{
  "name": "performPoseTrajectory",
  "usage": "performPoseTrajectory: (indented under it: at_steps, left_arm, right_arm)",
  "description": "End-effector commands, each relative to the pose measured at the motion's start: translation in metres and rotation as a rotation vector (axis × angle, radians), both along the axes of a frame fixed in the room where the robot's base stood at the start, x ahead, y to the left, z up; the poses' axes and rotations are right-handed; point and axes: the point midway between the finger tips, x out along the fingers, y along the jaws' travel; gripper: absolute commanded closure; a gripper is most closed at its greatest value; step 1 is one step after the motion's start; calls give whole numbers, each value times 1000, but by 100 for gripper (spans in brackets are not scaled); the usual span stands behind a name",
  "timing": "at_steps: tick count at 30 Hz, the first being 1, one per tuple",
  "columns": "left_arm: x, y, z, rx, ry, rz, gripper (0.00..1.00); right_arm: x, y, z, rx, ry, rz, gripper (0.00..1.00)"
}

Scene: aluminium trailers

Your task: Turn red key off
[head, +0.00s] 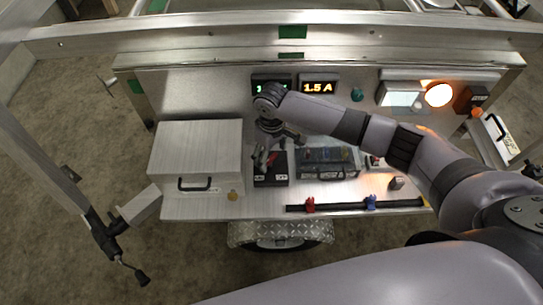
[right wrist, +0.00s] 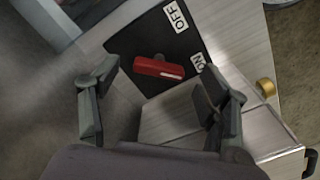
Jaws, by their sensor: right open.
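The red key (right wrist: 158,68) is a short red bar on a black switch plate (right wrist: 180,38) with white OFF and ON labels. In the right wrist view its right end points toward the ON label (right wrist: 198,62). The OFF label (right wrist: 174,16) is above it. In the head view the black switch box (head: 271,181) sits on the bench, and the key is partly hidden by my gripper. My right gripper (head: 268,155) is above the box. In the right wrist view its fingers (right wrist: 160,85) are spread on both sides of the key, apart from it, and empty. My left gripper is out of view.
A silver box with a black handle (head: 195,160) stands left of the switch box. A dark transparent-topped case (head: 327,160) is close on the right. A black bar with red and blue valves (head: 340,206) lies along the front. A lit display (head: 318,87) reads 1.5 A.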

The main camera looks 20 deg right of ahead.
Motion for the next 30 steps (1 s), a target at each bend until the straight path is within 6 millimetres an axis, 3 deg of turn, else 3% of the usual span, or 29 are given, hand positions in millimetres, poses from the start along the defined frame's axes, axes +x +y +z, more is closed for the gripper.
performPoseTrajectory:
  at_steps: [6,16,30]
  left_arm:
    - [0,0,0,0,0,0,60]
    - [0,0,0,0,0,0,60]
    - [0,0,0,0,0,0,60]
  right_arm:
    - [0,0,-21,0,0,1,30]
    - [0,0,-24,0,-1,1,31]
    - [0,0,-23,0,-1,1,62]
